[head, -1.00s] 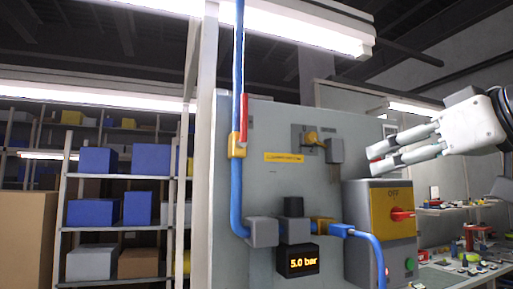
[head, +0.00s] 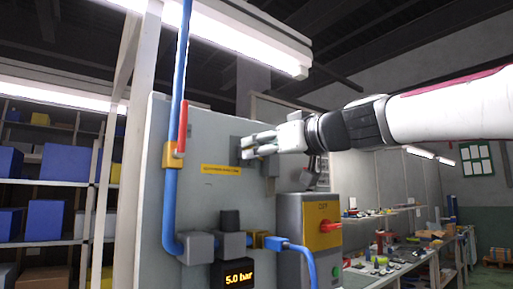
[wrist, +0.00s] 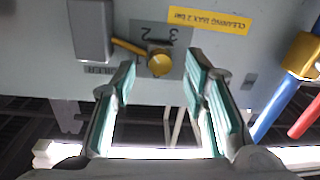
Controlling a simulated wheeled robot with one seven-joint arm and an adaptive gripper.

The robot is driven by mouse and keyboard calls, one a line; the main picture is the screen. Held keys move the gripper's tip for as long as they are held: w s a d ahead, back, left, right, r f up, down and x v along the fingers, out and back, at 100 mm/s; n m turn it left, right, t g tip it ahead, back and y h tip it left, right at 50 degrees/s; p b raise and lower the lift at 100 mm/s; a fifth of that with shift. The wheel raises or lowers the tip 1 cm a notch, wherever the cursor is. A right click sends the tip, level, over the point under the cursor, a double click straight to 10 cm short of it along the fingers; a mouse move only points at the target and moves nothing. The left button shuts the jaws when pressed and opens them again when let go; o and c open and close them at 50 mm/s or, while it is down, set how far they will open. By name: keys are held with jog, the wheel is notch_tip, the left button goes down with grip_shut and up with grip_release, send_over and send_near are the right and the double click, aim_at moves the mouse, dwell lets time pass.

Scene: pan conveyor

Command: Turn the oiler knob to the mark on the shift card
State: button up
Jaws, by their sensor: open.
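The yellow round knob (wrist: 159,62) sits on a dark grey dial plate (wrist: 148,32) in the wrist view. The digits 2 and 3 show upside down on the plate, and a pale mark shows on the knob. My gripper (head: 245,148) is open at the panel (head: 215,120). In the wrist view its two fingers stand either side of the knob, with gaps at both sides; I see no contact. In the head view my gripper hides the knob. I cannot make out a shift card.
A grey block (wrist: 90,30) with a yellow pipe stands beside the knob. A yellow cleaning label (head: 221,170), a blue hose (head: 175,120) with a red lever (head: 183,126), a 5.0 bar display (head: 238,277) and a switch box (head: 322,228) are near.

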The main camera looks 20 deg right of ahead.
jog(key=shift+x, duration=1)
grip_shut()
